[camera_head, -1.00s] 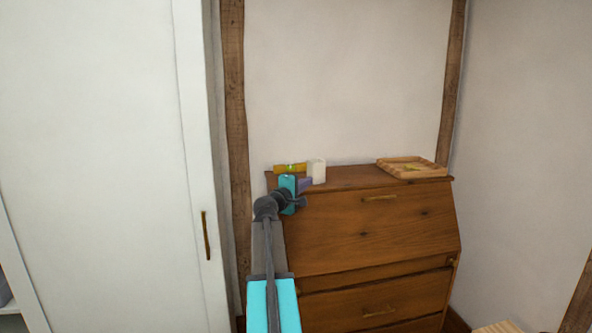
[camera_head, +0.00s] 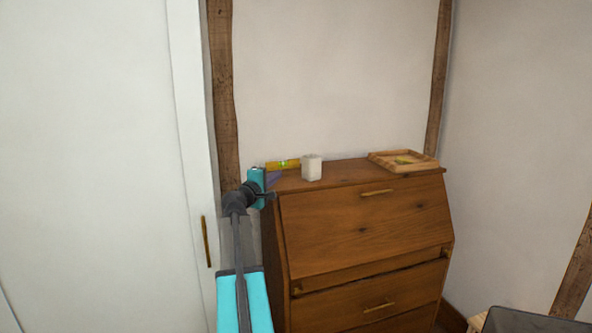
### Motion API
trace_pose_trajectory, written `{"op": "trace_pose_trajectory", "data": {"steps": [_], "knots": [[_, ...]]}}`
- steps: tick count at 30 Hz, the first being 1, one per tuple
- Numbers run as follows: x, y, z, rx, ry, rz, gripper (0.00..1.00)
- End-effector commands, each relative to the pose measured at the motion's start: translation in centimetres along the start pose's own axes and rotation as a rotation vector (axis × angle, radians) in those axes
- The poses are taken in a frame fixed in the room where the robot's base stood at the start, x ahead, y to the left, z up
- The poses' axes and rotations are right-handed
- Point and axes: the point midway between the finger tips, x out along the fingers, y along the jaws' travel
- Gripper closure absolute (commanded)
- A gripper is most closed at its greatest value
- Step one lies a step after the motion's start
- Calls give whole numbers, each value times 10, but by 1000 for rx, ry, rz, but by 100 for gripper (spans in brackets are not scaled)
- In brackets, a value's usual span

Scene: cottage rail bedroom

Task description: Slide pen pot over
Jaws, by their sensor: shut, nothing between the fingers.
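A small white pot (camera_head: 312,167), which looks like the pen pot, stands upright on the top of a brown wooden bureau (camera_head: 340,172), left of its middle. No pens can be made out in it. My gripper (camera_head: 274,179) is at the left end of the bureau top, to the left of the pot, with a visible gap between them. It is shut and empty; its fingers are small and partly hidden behind the wrist.
A yellow spirit level (camera_head: 283,164) lies just left of the pot, behind my gripper. A wooden tray (camera_head: 403,161) sits at the bureau's right end. Bare top lies between pot and tray. A white wardrobe (camera_head: 100,150) stands at left.

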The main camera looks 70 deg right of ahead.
Motion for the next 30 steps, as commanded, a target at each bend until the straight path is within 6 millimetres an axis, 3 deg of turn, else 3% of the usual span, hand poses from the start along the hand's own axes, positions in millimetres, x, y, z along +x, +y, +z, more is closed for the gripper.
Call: {"op": "trace_pose_trajectory", "data": {"steps": [11,30], "knots": [[27,1,7,-1,-11,-1,100],[96,1,8,-1,-12,0,100]]}}
